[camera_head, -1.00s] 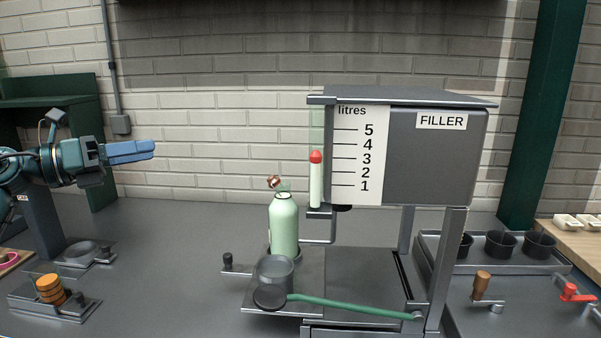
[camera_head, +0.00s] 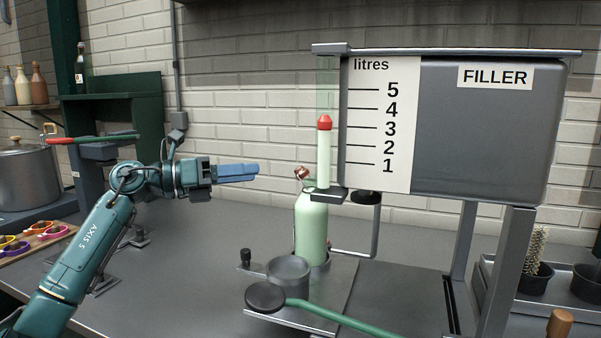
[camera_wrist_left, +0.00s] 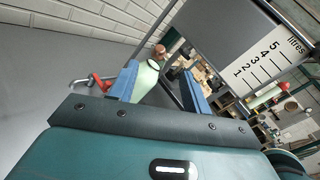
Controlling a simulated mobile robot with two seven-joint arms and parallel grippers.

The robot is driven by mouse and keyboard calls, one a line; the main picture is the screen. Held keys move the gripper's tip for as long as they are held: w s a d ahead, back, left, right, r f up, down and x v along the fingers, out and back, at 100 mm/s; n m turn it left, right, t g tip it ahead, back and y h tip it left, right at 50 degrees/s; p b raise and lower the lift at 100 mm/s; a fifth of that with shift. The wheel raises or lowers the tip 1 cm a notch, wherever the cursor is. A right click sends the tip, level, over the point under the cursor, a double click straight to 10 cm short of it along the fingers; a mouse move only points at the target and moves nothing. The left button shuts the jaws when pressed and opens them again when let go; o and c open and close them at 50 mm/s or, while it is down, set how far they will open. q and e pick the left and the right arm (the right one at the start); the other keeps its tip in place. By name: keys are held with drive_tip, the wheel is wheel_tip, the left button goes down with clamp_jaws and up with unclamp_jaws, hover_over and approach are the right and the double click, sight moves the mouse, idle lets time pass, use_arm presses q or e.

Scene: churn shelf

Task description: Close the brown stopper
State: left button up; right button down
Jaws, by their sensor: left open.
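A pale green bottle (camera_head: 311,228) stands upright on the filler's base. The brown stopper (camera_head: 302,173), small and coppery, sits tilted at the left of the bottle's top, not seated squarely on the mouth. My left gripper (camera_head: 252,172) is level with the stopper, a short way to its left, with blue fingers pointing right. In the left wrist view the fingers (camera_wrist_left: 160,72) are spread apart and empty, with the green bottle (camera_wrist_left: 146,77) showing between them farther off. My right gripper is out of view.
The filler (camera_head: 485,130), with a litre scale and a red-tipped gauge (camera_head: 324,124), hangs right of and above the bottle. A grey cup (camera_head: 289,272) and green lever (camera_head: 345,320) stand in front. A pot (camera_head: 25,180) is at far left.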

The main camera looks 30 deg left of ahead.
sight(299, 169)
use_arm(q)
drive_tip(key=p+x, duration=0.2)
drive_tip(key=x, duration=0.8)
drive_tip(key=shift+r+p, duration=0.15)
drive_tip(key=shift+p, duration=0.25)
drive_tip(key=shift+w+d, duration=0.4)
drive_tip(key=shift+w, duration=0.1)
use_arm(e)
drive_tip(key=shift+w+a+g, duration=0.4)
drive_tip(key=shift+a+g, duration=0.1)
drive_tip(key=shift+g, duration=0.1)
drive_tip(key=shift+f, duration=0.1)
